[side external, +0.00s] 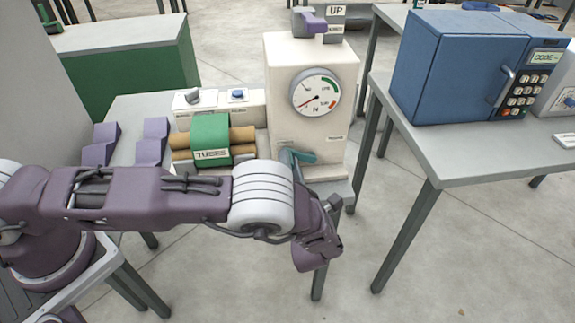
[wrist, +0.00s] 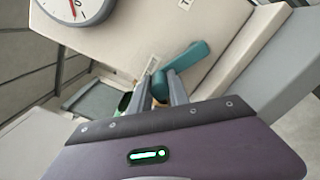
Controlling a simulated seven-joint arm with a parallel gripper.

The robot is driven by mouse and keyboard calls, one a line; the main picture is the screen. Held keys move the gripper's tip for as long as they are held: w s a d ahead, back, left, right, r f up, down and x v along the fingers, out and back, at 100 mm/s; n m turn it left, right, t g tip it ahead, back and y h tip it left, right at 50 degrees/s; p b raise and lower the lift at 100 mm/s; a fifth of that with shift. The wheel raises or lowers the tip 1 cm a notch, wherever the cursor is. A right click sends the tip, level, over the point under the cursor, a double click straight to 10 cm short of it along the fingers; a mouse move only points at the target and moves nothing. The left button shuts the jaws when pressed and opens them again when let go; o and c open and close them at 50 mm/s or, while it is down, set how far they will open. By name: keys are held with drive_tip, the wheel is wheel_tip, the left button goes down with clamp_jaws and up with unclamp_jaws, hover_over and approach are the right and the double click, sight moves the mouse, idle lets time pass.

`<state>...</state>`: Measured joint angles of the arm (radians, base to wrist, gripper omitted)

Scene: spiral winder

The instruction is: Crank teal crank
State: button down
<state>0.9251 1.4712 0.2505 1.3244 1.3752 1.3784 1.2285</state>
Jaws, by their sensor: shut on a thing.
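The teal crank (side external: 303,156) is on the lower front of the cream winder box (side external: 312,110). In the wrist view the crank (wrist: 186,66) slants up to the right, with its lower left end between my fingers. My gripper (wrist: 162,88) is shut on that end of the teal crank. In the side view my forearm and wrist hide most of the gripper. A round gauge (side external: 315,92) with a red needle is on the box face above the crank; part of it also shows in the wrist view (wrist: 76,6).
Left of the box are brown rolls under a green band (side external: 210,138), purple cradles (side external: 101,145) and a white box with knobs (side external: 218,104). A blue safe with a keypad (side external: 450,70) stands on the right table. A lever sits beside an UP sign (side external: 336,11).

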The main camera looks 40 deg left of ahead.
drive_tip(key=r+m, duration=0.1)
drive_tip(key=m, duration=0.1)
drive_tip(key=w+d+r+m, duration=0.1)
drive_tip(key=m, duration=0.1)
drive_tip(key=shift+d+m, duration=0.15)
drive_tip(key=shift+m, duration=0.15)
drive_tip(key=m, duration=0.1)
drive_tip(key=w+d+r+m, duration=0.1)
drive_tip(key=m, duration=0.1)
drive_tip(key=w+m, duration=0.1)
drive_tip(key=shift+d+r+m, duration=0.2)
drive_tip(key=shift+d+m, duration=0.1)
drive_tip(key=shift+d, duration=0.05)
drive_tip(key=m, duration=0.1)
drive_tip(key=w+d+m, duration=0.1)
drive_tip(key=shift+r+m, duration=0.15)
drive_tip(key=shift+m, duration=0.15)
drive_tip(key=shift+w+d+m, duration=0.45)
drive_tip(key=shift+d+m, duration=0.05)
drive_tip(key=shift+m, duration=0.6)
drive_tip(key=shift+w+d+m, duration=0.45)
drive_tip(key=shift+m, duration=0.65)
drive_tip(key=c, duration=1.3)
unclamp_jaws()
drive_tip(key=shift+o, duration=0.3)
